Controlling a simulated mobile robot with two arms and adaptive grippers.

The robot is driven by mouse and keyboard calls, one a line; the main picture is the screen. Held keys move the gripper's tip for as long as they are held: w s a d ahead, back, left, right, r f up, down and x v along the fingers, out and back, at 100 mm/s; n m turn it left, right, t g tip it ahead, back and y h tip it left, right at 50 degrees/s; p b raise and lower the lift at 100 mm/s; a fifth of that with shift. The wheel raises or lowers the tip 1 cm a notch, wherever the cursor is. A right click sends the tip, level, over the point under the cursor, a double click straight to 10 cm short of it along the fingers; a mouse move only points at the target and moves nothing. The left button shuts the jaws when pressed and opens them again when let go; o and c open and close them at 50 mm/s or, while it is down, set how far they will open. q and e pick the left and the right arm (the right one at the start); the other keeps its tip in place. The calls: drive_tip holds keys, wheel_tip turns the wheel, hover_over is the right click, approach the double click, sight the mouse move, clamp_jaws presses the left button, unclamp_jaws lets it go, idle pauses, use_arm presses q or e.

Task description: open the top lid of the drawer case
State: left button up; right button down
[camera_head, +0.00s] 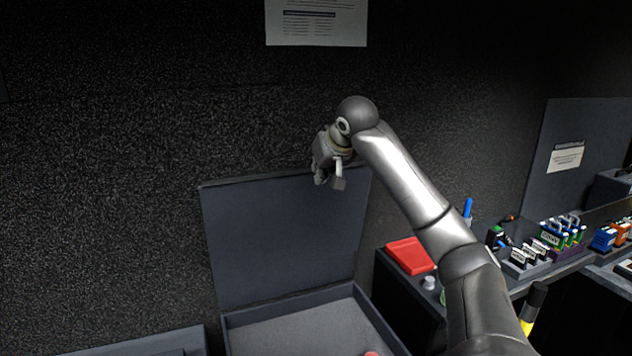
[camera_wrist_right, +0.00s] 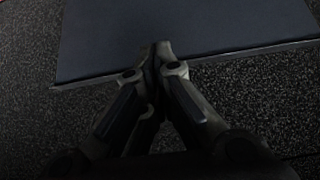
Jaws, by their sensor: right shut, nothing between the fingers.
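The drawer case (camera_head: 233,322) stands at the bottom of the head view, cut off by the lower edge. Its top lid (camera_head: 270,240) is raised and stands nearly upright at the back of the case, showing its dark inner face. My right gripper (camera_head: 328,184) is at the lid's upper edge, toward its right end. Its fingers are shut with nothing between them. In the right wrist view the shut fingertips (camera_wrist_right: 158,52) overlap the lid panel (camera_wrist_right: 200,25) near its edge; whether they touch it I cannot tell. My left gripper is out of view.
Inside the case is a grey floor with a small red item (camera_head: 372,353) at the front. On the right, a dark counter holds a red flat box (camera_head: 410,256) and several labelled blocks (camera_head: 526,257). A dark speckled wall (camera_head: 100,200) rises behind the lid.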

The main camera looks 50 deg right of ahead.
drive_tip(key=v, duration=0.5)
drive_tip(key=shift+s+r, duration=0.2)
drive_tip(key=shift+r, duration=0.1)
